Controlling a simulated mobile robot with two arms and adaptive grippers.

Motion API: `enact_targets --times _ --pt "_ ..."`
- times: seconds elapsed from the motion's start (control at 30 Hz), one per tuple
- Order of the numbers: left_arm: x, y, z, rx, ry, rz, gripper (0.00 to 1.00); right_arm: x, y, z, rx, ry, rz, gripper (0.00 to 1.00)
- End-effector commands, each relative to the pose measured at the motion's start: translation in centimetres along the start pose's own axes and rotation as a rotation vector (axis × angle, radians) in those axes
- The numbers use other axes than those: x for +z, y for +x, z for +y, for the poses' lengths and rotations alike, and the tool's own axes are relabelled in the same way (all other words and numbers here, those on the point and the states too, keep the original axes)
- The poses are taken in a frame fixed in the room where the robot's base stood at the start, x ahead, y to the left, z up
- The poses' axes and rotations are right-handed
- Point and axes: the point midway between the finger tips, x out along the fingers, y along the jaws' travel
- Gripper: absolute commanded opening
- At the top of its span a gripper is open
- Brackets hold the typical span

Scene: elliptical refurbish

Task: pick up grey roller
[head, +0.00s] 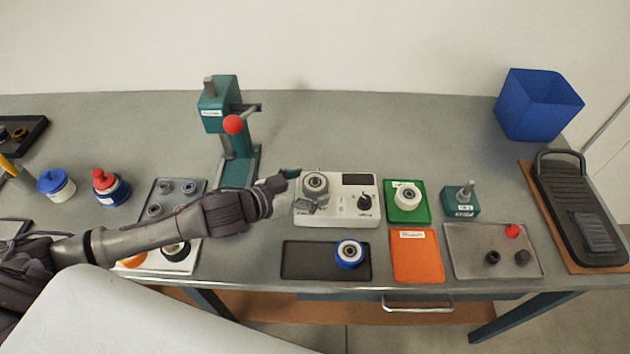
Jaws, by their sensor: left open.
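A grey roller (315,182) with a dark centre sits on the left part of a white device (340,218), which has a dark display and a black knob. My left arm reaches in from the left across the bench. My left gripper (303,189) is open at the device's left edge. One finger is at the roller's upper left and the other at its lower left, over the device. I cannot tell whether either finger touches the roller. My right gripper is out of view.
A teal press (230,120) with a red ball stands behind my arm. A dark tray (310,262) holds a blue-rimmed roller (349,254). A green mat (407,215) holds a white roller (408,195). An orange mat (417,262) is bare. The bench behind the device is clear.

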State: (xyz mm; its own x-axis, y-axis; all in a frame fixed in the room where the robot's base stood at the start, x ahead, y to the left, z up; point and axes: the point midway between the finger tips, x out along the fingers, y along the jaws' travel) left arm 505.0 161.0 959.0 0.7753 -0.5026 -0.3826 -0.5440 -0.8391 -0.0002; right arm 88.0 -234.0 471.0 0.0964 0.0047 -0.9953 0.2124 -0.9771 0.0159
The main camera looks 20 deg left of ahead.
Motion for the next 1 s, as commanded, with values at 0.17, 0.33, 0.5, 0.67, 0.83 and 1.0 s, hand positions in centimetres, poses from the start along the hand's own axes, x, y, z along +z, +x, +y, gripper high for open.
enact_targets --times 0.17,0.33,0.5,0.67,0.83,1.0 --pt "-0.1 1.8 0.0 0.0 -0.001 0.001 0.89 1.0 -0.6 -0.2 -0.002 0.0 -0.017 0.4" --pt "0.0 2.0 0.0 0.0 0.0 0.0 0.89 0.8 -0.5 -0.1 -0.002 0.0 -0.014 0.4" --pt "0.0 2.0 0.0 0.0 0.0 0.0 0.72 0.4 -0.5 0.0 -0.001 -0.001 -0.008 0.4" --pt "0.0 2.0 0.0 0.0 -0.001 0.0 0.45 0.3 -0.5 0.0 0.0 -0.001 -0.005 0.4" --pt "0.0 2.0 0.0 0.0 0.0 0.001 0.2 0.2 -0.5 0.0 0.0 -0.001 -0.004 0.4" --pt "0.0 1.9 0.0 0.0 0.0 0.001 0.14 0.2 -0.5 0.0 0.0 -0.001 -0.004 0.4"
